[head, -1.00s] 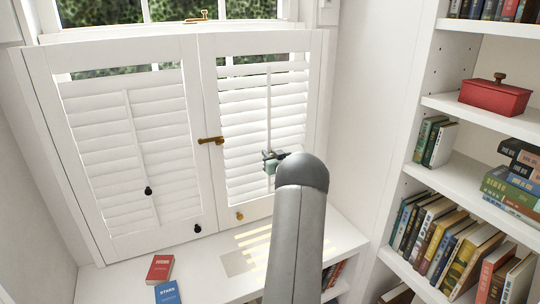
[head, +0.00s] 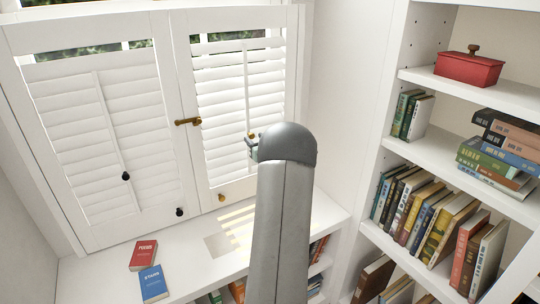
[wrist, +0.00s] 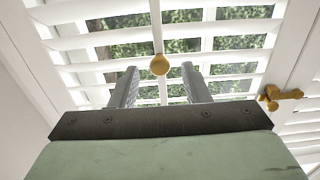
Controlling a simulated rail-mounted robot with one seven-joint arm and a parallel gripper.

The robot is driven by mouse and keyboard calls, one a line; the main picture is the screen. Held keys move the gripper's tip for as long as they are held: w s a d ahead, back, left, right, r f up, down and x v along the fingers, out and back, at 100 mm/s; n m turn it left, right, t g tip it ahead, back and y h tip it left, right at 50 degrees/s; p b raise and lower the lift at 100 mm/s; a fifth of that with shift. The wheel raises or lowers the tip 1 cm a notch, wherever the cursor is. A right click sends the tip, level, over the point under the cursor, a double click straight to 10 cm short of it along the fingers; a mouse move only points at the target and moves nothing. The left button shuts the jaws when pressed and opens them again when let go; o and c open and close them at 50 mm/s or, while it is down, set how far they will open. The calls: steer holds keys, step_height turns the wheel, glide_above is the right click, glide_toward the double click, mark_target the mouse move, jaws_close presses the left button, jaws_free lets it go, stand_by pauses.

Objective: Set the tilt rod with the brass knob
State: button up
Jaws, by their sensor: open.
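The tilt rod (head: 246,85) with the brass knob (head: 251,134) runs down the right shutter's slats in the head view. In the wrist view the round brass knob (wrist: 159,65) lies between the fingertips in the picture, with the rod (wrist: 156,22) behind it. My gripper (wrist: 160,70) is open, with a gap on each side of the knob; depth to it is hard to tell. In the head view my gripper (head: 252,146) is at the knob, partly hidden by my arm. Another tilt rod (head: 109,125) with a black knob (head: 126,176) is on the left shutter.
A brass latch (head: 188,122) sits where the shutters meet. A black knob (head: 180,212) and a brass knob (head: 222,197) are low on the shutter frames. A red book (head: 144,255) and a blue book (head: 153,284) lie on the sill. Bookshelves (head: 430,150) stand at right.

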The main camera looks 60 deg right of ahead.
steer(key=b+v, duration=0.2)
steer(key=v, duration=1)
steer(key=w+a+g, duration=0.3)
steer(key=w+a, duration=0.5)
steer(key=a, duration=0.2)
steer(key=a+f+n+g+y, duration=0.1)
steer(key=a+g+y, duration=0.1)
steer(key=a, duration=0.7)
steer(key=a+f+g+y, duration=0.1)
steer(key=a+f+g, duration=0.15)
steer(key=a, duration=0.65)
steer(key=s+a+f+n+g+y, duration=0.1)
steer(key=s+a+g, duration=0.3)
steer(key=s+a, duration=0.6)
steer(key=s+a+f+n+g+y, duration=0.2)
steer(key=s+a, duration=0.8)
steer(key=a, duration=0.6)
steer(key=shift+s+a+f+n+g+y, duration=0.2)
steer(key=shift+a+f+n+g+y, duration=0.1)
steer(key=shift+n+g+y, duration=0.65)
